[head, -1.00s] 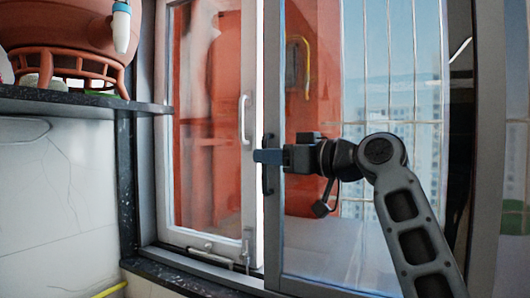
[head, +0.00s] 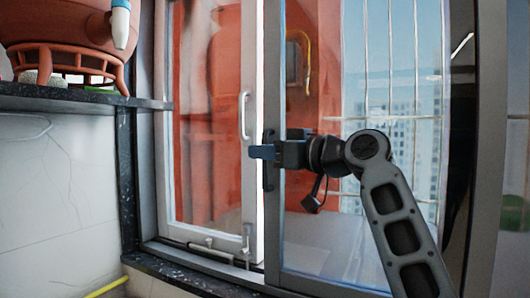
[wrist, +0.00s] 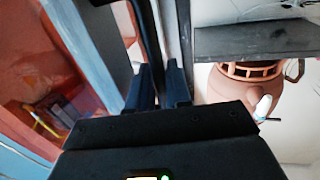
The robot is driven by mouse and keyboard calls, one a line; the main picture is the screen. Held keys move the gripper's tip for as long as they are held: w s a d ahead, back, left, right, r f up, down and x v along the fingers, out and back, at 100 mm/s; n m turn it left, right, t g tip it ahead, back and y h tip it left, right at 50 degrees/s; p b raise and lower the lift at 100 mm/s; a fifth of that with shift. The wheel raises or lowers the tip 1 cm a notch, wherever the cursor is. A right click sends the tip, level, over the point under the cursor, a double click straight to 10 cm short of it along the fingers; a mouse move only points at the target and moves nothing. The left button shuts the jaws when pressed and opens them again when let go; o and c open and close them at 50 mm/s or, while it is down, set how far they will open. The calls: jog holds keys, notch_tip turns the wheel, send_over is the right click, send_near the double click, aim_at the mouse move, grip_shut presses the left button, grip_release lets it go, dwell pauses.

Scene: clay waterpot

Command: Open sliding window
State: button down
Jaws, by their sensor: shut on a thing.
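The sliding window (head: 273,75) has a grey-framed glass pane on the right, with a dark vertical handle (head: 269,180) on its left edge. My gripper (head: 262,152) reaches in from the right across the pane, with its blue fingers at this handle, shut on it. In the wrist view, the two dark blue fingers of my gripper (wrist: 158,88) stand close together around a dark bar, partly hidden between them. A white-framed pane (head: 249,200) with a white handle (head: 244,115) is just left of the grey frame.
A dark stone shelf (head: 60,99) at the upper left carries a clay pot (head: 65,25). The dark speckled sill (head: 170,275) runs below the window. A yellow hose (head: 106,288) lies at the lower left. Bars (head: 391,50) and buildings show through the glass.

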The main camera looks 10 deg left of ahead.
aim_at(432, 158)
dwell(0.3)
jog(key=w+d+b+v, duration=0.1)
jog(key=v, duration=0.8)
jog(key=w+d+b+v, duration=0.1)
jog(key=w+v, duration=0.1)
jog(key=v, duration=0.8)
jog(key=w+b+v, duration=0.1)
jog(key=v, duration=0.8)
jog(key=shift+w+d+f+b, duration=0.1)
jog(key=shift+w+d+b, duration=0.1)
jog(key=shift+d+b, duration=0.4)
jog(key=shift+d, duration=0.15)
jog(key=c, duration=1.3)
grip_release()
jog(key=shift+o, duration=0.2)
jog(key=shift+b+v, duration=0.4)
jog(key=shift+v, duration=3.5)
